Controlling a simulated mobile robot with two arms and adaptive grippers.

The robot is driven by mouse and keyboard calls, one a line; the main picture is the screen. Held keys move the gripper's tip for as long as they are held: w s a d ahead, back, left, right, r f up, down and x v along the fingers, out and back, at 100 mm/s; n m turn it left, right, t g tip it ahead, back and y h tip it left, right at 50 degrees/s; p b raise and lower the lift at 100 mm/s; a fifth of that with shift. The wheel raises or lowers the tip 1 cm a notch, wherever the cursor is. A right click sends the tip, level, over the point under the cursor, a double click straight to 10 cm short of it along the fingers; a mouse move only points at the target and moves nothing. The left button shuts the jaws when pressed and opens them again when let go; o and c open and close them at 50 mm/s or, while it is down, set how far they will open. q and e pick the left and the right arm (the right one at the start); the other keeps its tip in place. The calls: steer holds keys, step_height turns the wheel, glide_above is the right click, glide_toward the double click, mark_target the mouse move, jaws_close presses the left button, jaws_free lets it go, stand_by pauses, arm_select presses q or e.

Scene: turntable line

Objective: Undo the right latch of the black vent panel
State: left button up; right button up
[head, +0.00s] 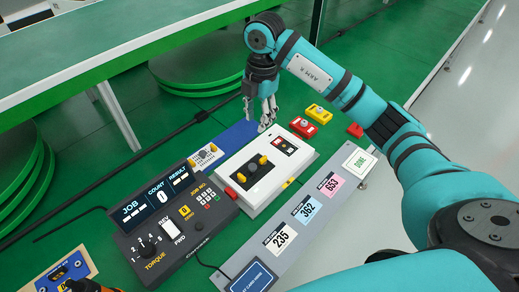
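A white box (285,149) stands in the middle of the head view. On its top is a small black panel (252,169) with a yellow latch at each end. The right latch (262,160) and the left latch (240,177) both show. Vent slots are too small to make out. My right gripper (267,120) points down just behind the box, above the blue strip and away from the latches. Its fingers look apart, with nothing seen between them. My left gripper is not in view.
A dark control console (172,226) stands left of the box. A grey strip with number cards (306,210) lies to its right. Yellow (319,113) and red (304,127) blocks lie behind it.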

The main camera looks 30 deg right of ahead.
steer(key=d, duration=0.2)
steer(key=p, duration=0.2)
glide_toward(263, 158)
steer(key=shift+m+h, duration=0.3)
steer(key=shift+h, duration=0.1)
steer(key=f, duration=0.9)
steer(key=shift+w+a, duration=0.1)
steer(key=shift+a, duration=0.2)
jaws_close()
